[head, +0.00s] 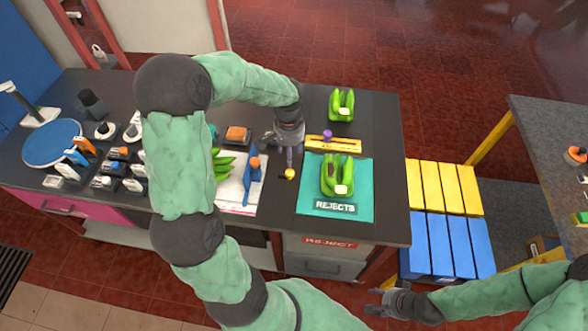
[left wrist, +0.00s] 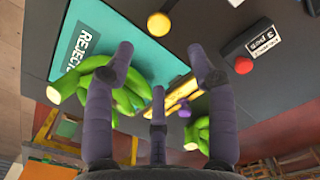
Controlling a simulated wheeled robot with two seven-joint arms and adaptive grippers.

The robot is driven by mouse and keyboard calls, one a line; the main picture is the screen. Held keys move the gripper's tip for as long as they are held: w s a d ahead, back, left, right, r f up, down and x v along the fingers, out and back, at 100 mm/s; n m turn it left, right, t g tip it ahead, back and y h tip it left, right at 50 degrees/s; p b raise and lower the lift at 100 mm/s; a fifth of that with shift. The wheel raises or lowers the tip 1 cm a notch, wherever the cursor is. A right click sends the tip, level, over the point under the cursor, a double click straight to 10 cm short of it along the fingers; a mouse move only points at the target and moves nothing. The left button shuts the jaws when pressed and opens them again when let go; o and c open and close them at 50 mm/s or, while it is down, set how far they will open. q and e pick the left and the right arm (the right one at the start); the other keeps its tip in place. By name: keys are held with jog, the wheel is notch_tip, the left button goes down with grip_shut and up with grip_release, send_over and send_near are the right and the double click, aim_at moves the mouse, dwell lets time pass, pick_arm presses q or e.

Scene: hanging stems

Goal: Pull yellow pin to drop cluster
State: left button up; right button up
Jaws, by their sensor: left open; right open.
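A small yellow ball (head: 290,173), possibly the pin's head, shows beside the teal mat; it is also in the left wrist view (left wrist: 158,23), beyond the fingertips. My left gripper (head: 289,155) is open and empty just behind it, apart from it in the wrist view (left wrist: 160,62). One green cluster (head: 328,176) lies on the teal REJECTS mat (head: 305,205). Another green cluster (head: 336,104) lies farther back. A third green bunch (head: 222,165) is partly hidden by my left arm. My right gripper (head: 374,301) is open and empty, low at the right, off the table.
A yellow bar (head: 345,146) with a purple knob (head: 327,134) lies between the two right clusters. A blue tool (head: 250,180) and an orange block (head: 238,134) are left of my left gripper. A red button (left wrist: 243,65) shows in the wrist view. Yellow and blue slats (head: 445,190) stand right of the table.

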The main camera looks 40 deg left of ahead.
aim_at(290, 172)
pick_arm(q)
jog(key=f+b, duration=0.2)
jog(key=f, duration=0.8)
jog(key=shift+s+f, duration=0.15)
jog(key=shift+s, duration=0.05)
